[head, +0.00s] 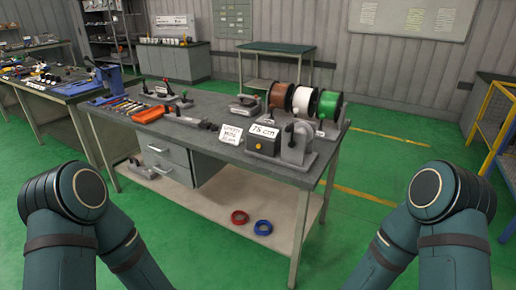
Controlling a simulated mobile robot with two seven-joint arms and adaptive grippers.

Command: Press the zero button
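A dark counter box (265,142) stands near the front right edge of the workbench, with a white "75 cm" display (264,131) on top. A small yellow-orange button (259,146) shows on its front; any marking on it is too small to read, so I cannot tell if it is the zero button. A grey crank-like unit (297,144) stands just right of the box. My two arms show at the lower left and lower right, well apart from the bench. Neither gripper is in view.
The workbench (205,146) also holds brown, white and green spools (301,101), a white sign (231,134), an orange tray (148,114) and tools. Red (240,217) and blue (263,227) rings lie on its lower shelf. Green floor in front is clear. A yellow-blue rack (491,125) stands right.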

